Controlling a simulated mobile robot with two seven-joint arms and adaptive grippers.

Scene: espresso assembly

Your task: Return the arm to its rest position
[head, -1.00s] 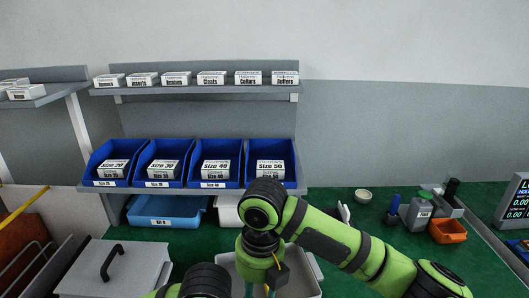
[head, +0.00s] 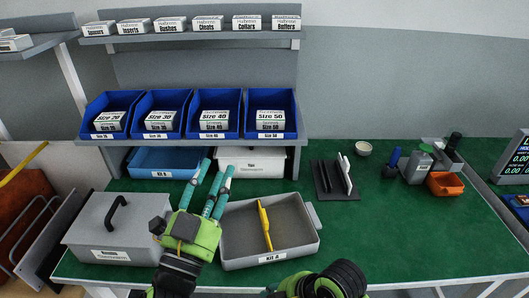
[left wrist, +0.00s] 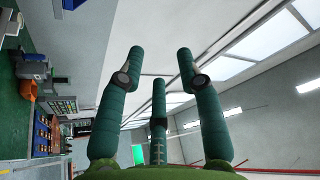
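My left gripper (head: 213,178) stands at the lower middle of the head view, between the lidded grey box and the open grey kit tray. Its teal fingers point up and away, are spread apart, and hold nothing. In the left wrist view the same gripper (left wrist: 158,72) shows its fingers apart with only the wall and ceiling behind them. The green and black arm link (head: 325,284) at the bottom edge is mine. My right gripper is not in view.
The open kit tray (head: 232,256) holds a yellow part (head: 265,226). The lidded grey box (head: 92,228) with a black handle stands left. Blue bins (head: 162,113) line the back shelf. A dark rack (head: 333,180) stands behind. The green worktop (head: 410,235) is clear at right.

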